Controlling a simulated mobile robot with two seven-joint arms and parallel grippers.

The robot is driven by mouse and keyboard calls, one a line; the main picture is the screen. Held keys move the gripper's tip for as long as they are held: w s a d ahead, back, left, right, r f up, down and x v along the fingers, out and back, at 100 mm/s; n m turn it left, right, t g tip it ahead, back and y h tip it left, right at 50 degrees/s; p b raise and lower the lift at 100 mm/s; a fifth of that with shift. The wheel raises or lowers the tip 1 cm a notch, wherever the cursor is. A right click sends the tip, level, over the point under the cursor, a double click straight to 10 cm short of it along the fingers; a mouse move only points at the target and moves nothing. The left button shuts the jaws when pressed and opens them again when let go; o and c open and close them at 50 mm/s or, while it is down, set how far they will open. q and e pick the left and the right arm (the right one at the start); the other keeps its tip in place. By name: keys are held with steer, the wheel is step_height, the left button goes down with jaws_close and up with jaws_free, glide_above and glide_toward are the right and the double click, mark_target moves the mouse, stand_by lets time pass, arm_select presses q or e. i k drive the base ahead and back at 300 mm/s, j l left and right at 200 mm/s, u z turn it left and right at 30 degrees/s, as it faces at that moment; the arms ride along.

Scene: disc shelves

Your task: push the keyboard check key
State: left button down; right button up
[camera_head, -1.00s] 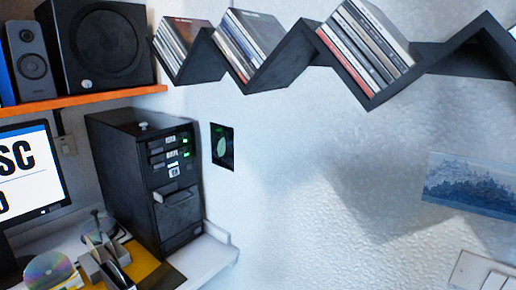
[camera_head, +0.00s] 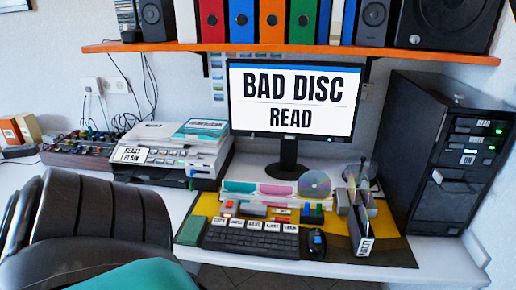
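A dark keyboard (camera_head: 250,241) lies on a yellow and dark desk mat (camera_head: 388,222) in front of the monitor. A row of several white key labels (camera_head: 254,226) runs along its back edge. Their words are too small to read surely, so I cannot tell which is the check key. The monitor (camera_head: 291,100) shows "BAD DISC" and "READ". Neither of my grippers is in view.
A black chair (camera_head: 100,212) with a teal part blocks the lower left. A mouse (camera_head: 317,243) lies right of the keyboard, near a disc holder (camera_head: 362,222). A printer (camera_head: 175,151) stands left, a black computer tower (camera_head: 447,150) right. An orange shelf (camera_head: 290,48) hangs above.

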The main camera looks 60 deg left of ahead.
mark_target(236, 224)
steer(key=u, duration=1.8)
